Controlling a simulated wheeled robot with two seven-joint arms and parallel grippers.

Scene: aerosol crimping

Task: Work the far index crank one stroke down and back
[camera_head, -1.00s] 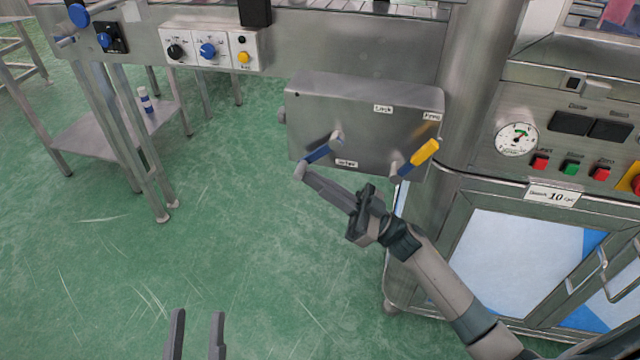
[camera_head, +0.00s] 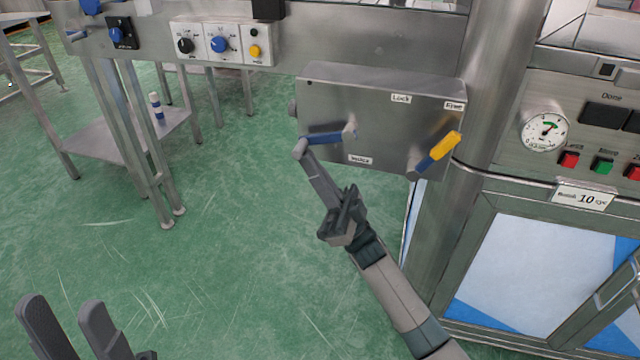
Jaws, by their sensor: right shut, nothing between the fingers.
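The index crank is a blue arm (camera_head: 326,138) on the front of a grey metal box (camera_head: 385,108), above a label (camera_head: 360,160). It points left and slightly down from its pivot, with a grey knob (camera_head: 300,148) at its free end. My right gripper (camera_head: 308,160) is shut and empty. Its fingertips reach up to the knob from below and touch it or nearly do; exact contact is hard to tell. My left gripper (camera_head: 72,318) is at the bottom left, open and empty, its two fingers apart, far from the box.
A yellow-handled crank (camera_head: 440,150) sits on the same box at the right. A switch panel (camera_head: 220,42) is at the upper left. A steel column and a cabinet with a gauge (camera_head: 543,130) stand at the right. The green floor below the box is open.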

